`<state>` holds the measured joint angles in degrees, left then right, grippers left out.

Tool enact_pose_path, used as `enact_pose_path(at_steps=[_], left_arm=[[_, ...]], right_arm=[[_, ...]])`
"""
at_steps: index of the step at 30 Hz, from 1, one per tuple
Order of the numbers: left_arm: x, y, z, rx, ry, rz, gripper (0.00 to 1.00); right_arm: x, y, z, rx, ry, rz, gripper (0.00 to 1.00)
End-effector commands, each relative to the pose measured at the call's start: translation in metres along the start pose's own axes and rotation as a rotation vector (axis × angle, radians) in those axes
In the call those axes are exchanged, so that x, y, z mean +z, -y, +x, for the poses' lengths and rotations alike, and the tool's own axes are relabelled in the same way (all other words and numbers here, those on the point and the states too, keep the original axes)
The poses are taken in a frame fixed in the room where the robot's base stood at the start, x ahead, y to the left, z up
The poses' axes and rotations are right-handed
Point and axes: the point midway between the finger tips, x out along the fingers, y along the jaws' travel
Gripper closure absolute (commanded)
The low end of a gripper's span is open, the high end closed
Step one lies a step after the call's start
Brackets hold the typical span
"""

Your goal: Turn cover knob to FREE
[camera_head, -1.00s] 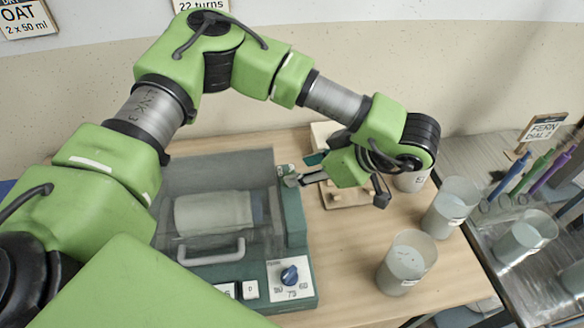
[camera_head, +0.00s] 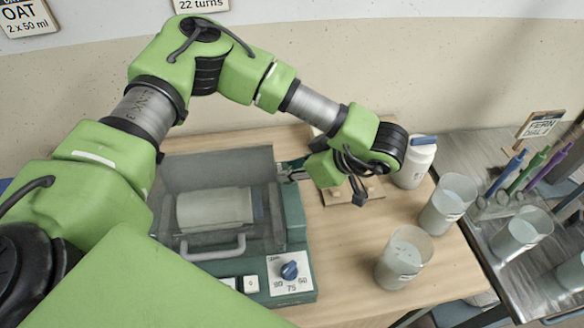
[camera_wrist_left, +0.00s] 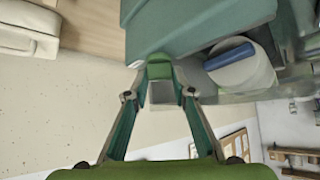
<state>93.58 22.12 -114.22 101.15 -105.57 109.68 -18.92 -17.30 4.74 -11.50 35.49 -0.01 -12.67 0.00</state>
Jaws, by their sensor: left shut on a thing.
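The green machine (camera_head: 296,225) stands on the wooden table with a clear cover (camera_head: 215,165) over a white jar (camera_head: 215,208). My left gripper (camera_head: 292,169) is at the upper right side of the machine, its fingertips mostly hidden behind my own wrist. In the left wrist view, my left gripper (camera_wrist_left: 160,78) is shut on a small green knob (camera_wrist_left: 159,67) at the machine's side, which I take for the cover knob. No FREE marking on it is readable. My right gripper is out of view.
A metal tray (camera_head: 485,255) lies further right. Bare table lies between machine and cups.

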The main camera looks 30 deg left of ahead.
Motion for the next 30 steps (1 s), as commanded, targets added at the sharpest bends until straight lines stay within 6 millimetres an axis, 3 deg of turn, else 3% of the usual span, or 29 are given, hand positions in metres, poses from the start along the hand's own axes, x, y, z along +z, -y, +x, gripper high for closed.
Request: enact_pose_path(at_steps=[8,18,30], left_arm=[[0.001,-0.001,0.001,-0.042,0.000,-0.043,0.98],[0.000,-0.004,0.001,-0.220,-0.001,-0.222,0.98],[-0.004,-0.008,0.000,-0.489,0.000,-0.491,0.98]], right_arm=[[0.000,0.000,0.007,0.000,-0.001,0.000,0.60],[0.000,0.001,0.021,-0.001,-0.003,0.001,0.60],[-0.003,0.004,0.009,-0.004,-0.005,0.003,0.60]])
